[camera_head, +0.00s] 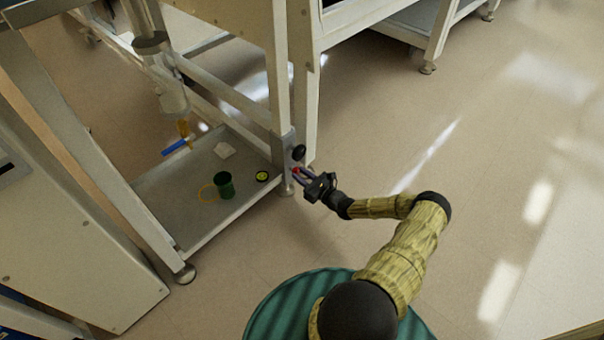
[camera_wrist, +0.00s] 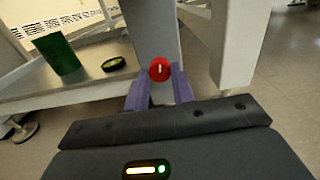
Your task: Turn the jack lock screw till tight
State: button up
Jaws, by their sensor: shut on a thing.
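The jack lock screw appears as a round red knob with a pale line on its face (camera_wrist: 160,69), on the light frame post in the wrist view. It also shows as a small red spot (camera_head: 296,170) in the head view. My gripper (camera_head: 303,175) reaches the post from the right. In the wrist view its two purple fingers (camera_wrist: 159,85) stand on both sides of the red knob and are shut on it. The pale line on the knob is near upright. The fingertips' contact with the knob is partly hidden.
A black knob (camera_head: 299,152) is on the post just above my gripper. A levelling foot (camera_head: 286,189) stands below. The floor at right is clear.

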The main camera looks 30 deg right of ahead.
jog(key=m+p, duration=0.2)
jog(key=m, duration=0.6)
jog(key=shift+a, duration=0.1)
jog(key=m, duration=0.4)
jog(key=shift+m, duration=0.3)
jog(key=m, duration=0.3)
jog(key=shift+m, duration=0.3)
jog(key=m, duration=0.4)
jog(key=shift+m+b, duration=0.3)
jog(key=shift+b, duration=0.05)
jog(key=m+b, duration=0.1)
jog(key=m, duration=0.3)
jog(key=shift+m, duration=0.3)
jog(key=m, duration=0.3)
jog(key=shift+m+b, duration=0.3)
jog(key=shift+b, duration=0.1)
jog(key=m+b, duration=0.1)
jog(key=m, duration=0.3)
